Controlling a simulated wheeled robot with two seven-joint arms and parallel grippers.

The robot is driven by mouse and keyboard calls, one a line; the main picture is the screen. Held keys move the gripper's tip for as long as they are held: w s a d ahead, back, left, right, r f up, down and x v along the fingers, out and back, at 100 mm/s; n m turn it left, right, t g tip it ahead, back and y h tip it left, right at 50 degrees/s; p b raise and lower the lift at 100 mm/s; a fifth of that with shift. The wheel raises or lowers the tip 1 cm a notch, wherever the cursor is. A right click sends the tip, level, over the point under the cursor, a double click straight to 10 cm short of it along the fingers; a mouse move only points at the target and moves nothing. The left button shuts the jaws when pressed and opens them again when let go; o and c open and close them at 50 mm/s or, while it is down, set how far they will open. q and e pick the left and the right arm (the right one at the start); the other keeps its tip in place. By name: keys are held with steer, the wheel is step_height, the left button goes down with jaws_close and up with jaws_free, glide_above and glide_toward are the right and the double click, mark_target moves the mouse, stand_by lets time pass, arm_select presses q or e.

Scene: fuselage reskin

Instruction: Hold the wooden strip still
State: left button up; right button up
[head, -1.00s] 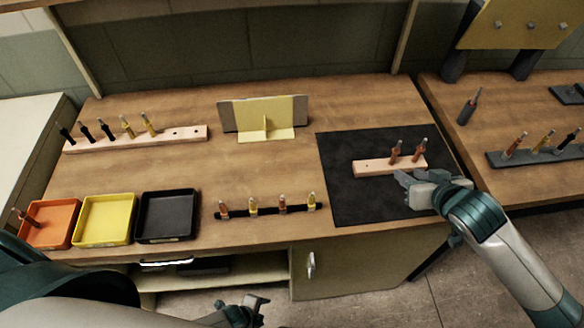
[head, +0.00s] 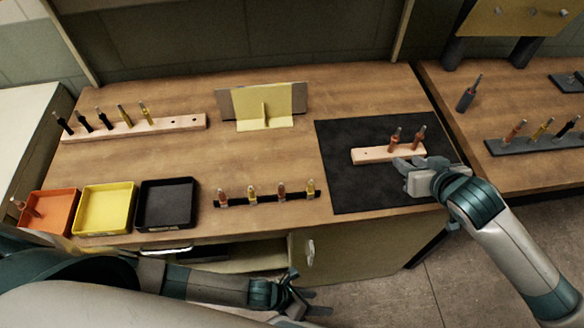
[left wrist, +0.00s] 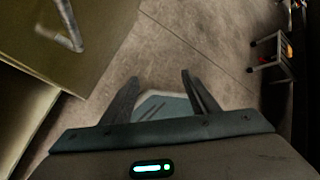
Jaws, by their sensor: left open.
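A short wooden strip (head: 370,155) lies on the black mat (head: 350,193) at the right of the bench, with two copper-coloured pins upright in it. My right gripper (head: 405,164) is at the near edge of the strip, by its right part; I cannot tell whether its fingers touch or close on the strip. My left gripper (head: 308,298) is low in front of the bench, apart from the strip. In the left wrist view its two fingers (left wrist: 160,90) are spread with nothing held between them, above the floor.
A longer wooden strip (head: 160,127) with several pins stands at the back left. Orange (head: 48,212), yellow (head: 104,209) and black (head: 167,204) trays line the front left. A dark pin rail (head: 265,200) and a yellow bracket stand (head: 264,107) are mid-bench. A cabinet handle (left wrist: 62,28) is near my left gripper.

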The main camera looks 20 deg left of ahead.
arm_select(q)
steer(key=w+d+r+m+h, duration=0.1)
steer(key=w+d+r+h, duration=0.15)
steer(key=r, duration=0.75)
steer(key=w+d+r+m+g+h, duration=0.1)
steer(key=w+d+r+h, duration=0.2)
steer(key=r, duration=0.7)
steer(key=w+d+r+m+h, duration=0.1)
steer(key=w+d+r+h, duration=0.2)
steer(key=r, duration=0.7)
steer(key=s+a+r+m+g+h, duration=0.25)
steer(key=r+m, duration=0.35)
steer(key=r, duration=1)
steer(key=s+a+r+m+g+h, duration=0.25)
steer(key=r+m, duration=0.25)
steer(key=r, duration=1.1)
steer(key=w+a+f+n+t+y, duration=0.2)
steer(key=w+a+f+y, duration=0.1)
steer(key=w+a+f, duration=0.3)
steer(key=w+a+f+n+t+y, duration=0.2)
steer(key=w+a+f+t+y, duration=0.1)
steer(key=w+a+f, duration=0.4)
steer(key=w+a+f+n+t+y, duration=0.2)
steer(key=w+a+f, duration=0.4)
steer(key=w+f, duration=0.5)
steer(key=shift+a+f+t+y, duration=0.3)
steer(key=shift+f+t+y, duration=0.25)
steer(key=shift+f+t, duration=0.2)
steer(key=shift+d+f, duration=0.1)
steer(key=shift+d, duration=0.1)
